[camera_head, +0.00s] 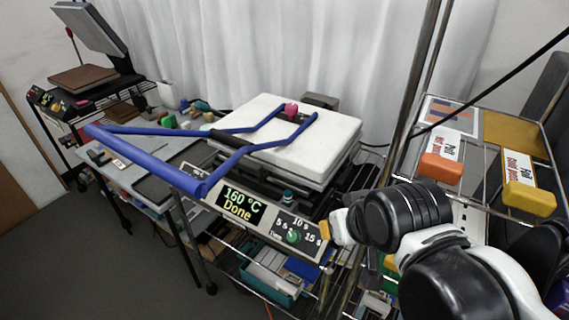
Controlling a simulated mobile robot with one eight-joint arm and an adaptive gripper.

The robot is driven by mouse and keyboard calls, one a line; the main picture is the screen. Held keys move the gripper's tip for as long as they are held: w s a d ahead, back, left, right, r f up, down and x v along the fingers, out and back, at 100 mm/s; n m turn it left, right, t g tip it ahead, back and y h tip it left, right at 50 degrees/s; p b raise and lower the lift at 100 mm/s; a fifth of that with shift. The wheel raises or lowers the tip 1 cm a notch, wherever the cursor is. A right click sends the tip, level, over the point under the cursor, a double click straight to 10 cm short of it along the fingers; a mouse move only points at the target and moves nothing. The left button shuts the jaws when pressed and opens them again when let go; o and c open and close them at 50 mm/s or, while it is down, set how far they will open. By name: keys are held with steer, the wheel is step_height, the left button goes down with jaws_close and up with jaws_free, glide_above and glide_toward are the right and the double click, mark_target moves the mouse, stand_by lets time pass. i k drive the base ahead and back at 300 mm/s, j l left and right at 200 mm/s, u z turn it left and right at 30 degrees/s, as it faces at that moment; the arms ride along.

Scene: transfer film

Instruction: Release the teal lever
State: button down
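A heat press with a white slab top (325,130) and a long blue bar handle (150,172) stands in the middle. Its front display (239,202) reads "160 °C Done". A small dark teal piece (287,196) sits under the white top, above the front panel; its shape is too small to tell clearly, and it may be the teal lever. My gripper (334,229) is at the panel's right end, to the right of and below the teal piece and apart from it. My wrist hides part of the gripper, and its finger opening does not show clearly.
A green timer knob (293,236) is on the panel. An orange block (441,168) and a yellow block (528,197) with "Peel" labels are on the right rack. A second press (85,28) stands at the back left. Metal poles rise near my arm. Open floor is front left.

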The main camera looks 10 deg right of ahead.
mark_target(200, 106)
steer(key=j+z, duration=0.1)
steer(key=j, duration=0.9)
steer(key=j+z, duration=0.1)
steer(key=j, duration=0.9)
steer(key=k+j+z, duration=0.1)
steer(key=j, duration=0.9)
steer(key=i+l, duration=0.7)
steer(key=l, duration=0.1)
